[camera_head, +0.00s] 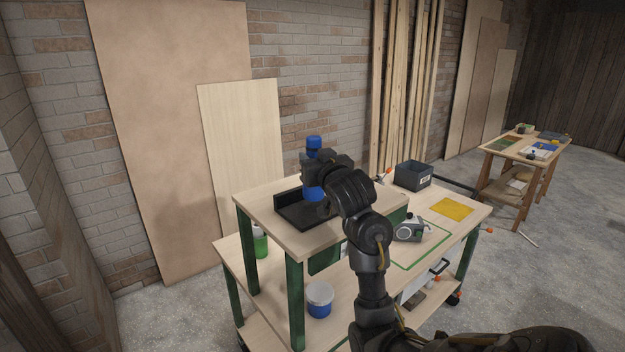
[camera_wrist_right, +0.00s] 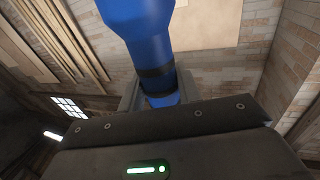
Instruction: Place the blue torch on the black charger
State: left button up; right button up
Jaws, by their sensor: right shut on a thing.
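The blue torch (camera_head: 314,143) is upright in my right gripper (camera_head: 314,172), which is shut around its dark middle. The torch's blue lower part shows below the jaws. In the right wrist view, the blue torch (camera_wrist_right: 147,25) rises between the fingers. The black charger (camera_head: 290,212) lies on the raised shelf of the workbench, with a low wall along its back left. The torch's lower end is over the charger in the picture. My wrist hides part of the charger, so I cannot tell whether the two touch. My left gripper is not in view.
The raised wooden shelf (camera_head: 262,212) has clear board left of the charger. A dark grey bin (camera_head: 413,176), a yellow sheet (camera_head: 452,208) and a grey device (camera_head: 409,231) are on the lower worktop. A blue-and-white tub (camera_head: 319,299) stands below the shelf.

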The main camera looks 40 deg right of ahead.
jog(key=shift+a+f+b, duration=0.1)
jog(key=shift+f+b, duration=0.1)
jog(key=shift+b, duration=0.15)
notch_tip(320, 180, down, 2)
jog(key=shift+w+a+f+b, duration=0.1)
jog(key=shift+w+a+b, duration=0.05)
jog(key=shift+b, duration=0.15)
jog(key=shift+f, duration=0.4)
jog(key=shift+f, duration=0.15)
jog(key=o, duration=1.2)
